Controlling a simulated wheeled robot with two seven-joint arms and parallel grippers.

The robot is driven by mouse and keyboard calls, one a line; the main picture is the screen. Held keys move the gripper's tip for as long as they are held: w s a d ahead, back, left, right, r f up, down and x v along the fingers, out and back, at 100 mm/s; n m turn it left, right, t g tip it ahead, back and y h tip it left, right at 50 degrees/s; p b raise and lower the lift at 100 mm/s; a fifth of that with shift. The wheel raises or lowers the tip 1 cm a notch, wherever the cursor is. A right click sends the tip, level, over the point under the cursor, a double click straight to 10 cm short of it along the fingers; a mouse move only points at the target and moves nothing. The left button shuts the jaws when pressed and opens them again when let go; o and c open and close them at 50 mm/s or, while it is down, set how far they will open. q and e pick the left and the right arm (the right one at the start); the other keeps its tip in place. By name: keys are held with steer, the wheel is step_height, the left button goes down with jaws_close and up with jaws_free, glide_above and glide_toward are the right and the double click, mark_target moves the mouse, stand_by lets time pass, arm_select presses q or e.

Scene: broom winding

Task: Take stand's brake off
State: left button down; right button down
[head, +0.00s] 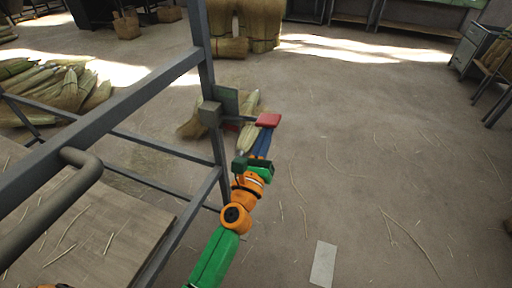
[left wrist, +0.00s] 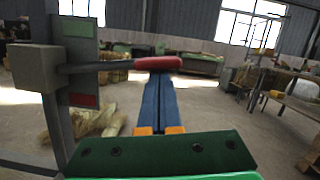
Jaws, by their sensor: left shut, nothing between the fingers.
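The stand (head: 215,140) is a grey metal frame on the left of the head view. Its brake is a grey block (head: 210,113) on the upright with a rod and a red-gripped lever (head: 268,120) pointing right. In the left wrist view the red lever grip (left wrist: 158,63) lies level, and its block (left wrist: 34,68) is at left. Behind it is a plate with a green upper part (left wrist: 80,27) and a red lower patch (left wrist: 84,100). My left gripper (head: 264,138) is shut and empty, its blue fingertips right at the red grip; I cannot tell whether they touch. My right gripper is not in view.
Broom straw bundles (head: 60,88) lie at far left. A pale sheet (head: 323,264) lies on the floor. The floor to the right is mostly clear, with scattered straws.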

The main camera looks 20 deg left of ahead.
arm_select(q)
step_height(320, 180, up, 3)
steer(key=shift+a+f+n+y+p, duration=0.15)
steer(key=shift+n+y+p, duration=0.15)
steer(key=shift+n+p, duration=0.7)
steer(key=shift+a+r+p, duration=0.1)
steer(key=shift+r+p, duration=0.4)
steer(key=b, duration=0.2)
glide_toward(265, 122)
steer(key=shift+w+r, duration=0.8)
steer(key=shift+r, duration=0.05)
